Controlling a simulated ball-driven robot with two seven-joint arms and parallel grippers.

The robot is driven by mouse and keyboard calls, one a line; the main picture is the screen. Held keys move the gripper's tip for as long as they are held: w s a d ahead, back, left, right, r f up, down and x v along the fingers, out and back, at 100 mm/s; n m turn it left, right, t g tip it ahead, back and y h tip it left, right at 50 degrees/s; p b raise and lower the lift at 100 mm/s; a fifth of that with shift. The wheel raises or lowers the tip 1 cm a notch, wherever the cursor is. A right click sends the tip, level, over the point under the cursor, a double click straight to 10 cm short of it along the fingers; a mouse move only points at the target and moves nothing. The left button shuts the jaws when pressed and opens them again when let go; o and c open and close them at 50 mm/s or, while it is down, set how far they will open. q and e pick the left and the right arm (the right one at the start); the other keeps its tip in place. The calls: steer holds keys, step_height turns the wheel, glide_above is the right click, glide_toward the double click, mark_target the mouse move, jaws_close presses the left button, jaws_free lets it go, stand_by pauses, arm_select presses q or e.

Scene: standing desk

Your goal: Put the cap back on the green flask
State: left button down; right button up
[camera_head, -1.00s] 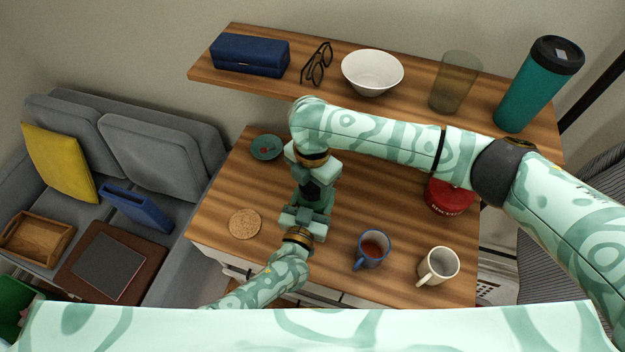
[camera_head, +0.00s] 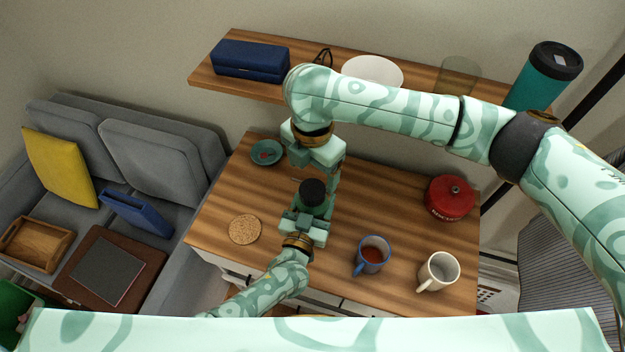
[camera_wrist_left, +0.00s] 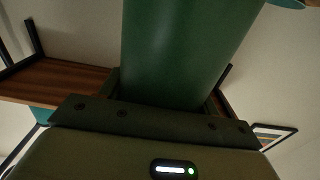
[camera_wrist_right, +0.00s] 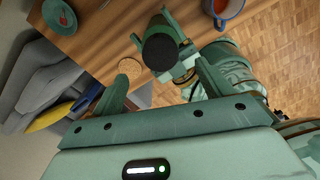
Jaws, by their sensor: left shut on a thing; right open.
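My left gripper (camera_head: 306,222) is shut on the green flask (camera_wrist_left: 185,50) and holds it upright over the front of the desk. The black cap (camera_head: 313,190) sits on the flask's top; it also shows as a dark round disc in the right wrist view (camera_wrist_right: 160,52). How tightly the cap is seated cannot be told. My right gripper (camera_head: 316,166) is open and empty just above and behind the cap, apart from it. In the right wrist view its fingers (camera_wrist_right: 160,85) stand wide apart, with the cap beyond them.
A cork coaster (camera_head: 245,229), teal saucer (camera_head: 266,152), blue mug (camera_head: 372,256), cream mug (camera_head: 438,271) and red tin (camera_head: 450,198) stand on the desk (camera_head: 390,205). The shelf behind holds a blue case (camera_head: 250,60), bowl (camera_head: 372,71), glass (camera_head: 459,75) and teal tumbler (camera_head: 545,75).

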steer(key=shift+r, duration=2.3)
arm_select(q)
steer(key=shift+c, duration=1.4)
jaws_free()
steer(key=p+v, duration=0.1)
steer(key=v, duration=1.5)
steer(key=shift+s+p, duration=0.2)
steer(key=shift+p, duration=0.1)
arm_select(e)
steer(key=shift+r, duration=0.9)
steer(key=shift+s, duration=0.1)
